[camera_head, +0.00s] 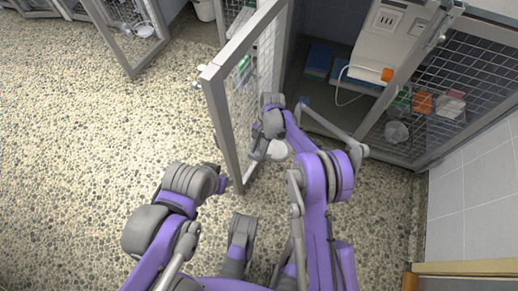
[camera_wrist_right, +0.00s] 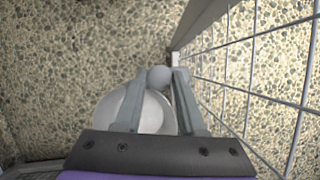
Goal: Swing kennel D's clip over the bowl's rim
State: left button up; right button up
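A pale round bowl (camera_wrist_right: 150,108) lies below my right gripper (camera_wrist_right: 160,78) in the right wrist view, partly hidden by the left finger. A grey round knob, seemingly the clip (camera_wrist_right: 159,76), fills the gap between the fingertips beside the bowl's rim. Whether it lies over the rim I cannot tell. In the head view the bowl (camera_head: 277,150) shows as a pale disc by the open mesh door (camera_head: 214,110), with my right gripper (camera_head: 262,150) next to it. My left arm is folded at lower left, and its fingers cannot be made out.
The door's mesh (camera_wrist_right: 250,85) runs close along the gripper's right in the wrist view. In the head view, a kennel with a white wall unit (camera_head: 390,35) and blue folded towels (camera_head: 319,60) stands behind. Another mesh door stands at upper left. The pebbled floor at left is clear.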

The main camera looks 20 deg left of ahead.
jog(key=o, duration=0.4)
jog(key=shift+o, duration=0.2)
jog(key=p+v, duration=0.2)
jog(key=v, duration=0.8)
jog(key=shift+r, duration=0.4)
jog(key=shift+w, duration=0.15)
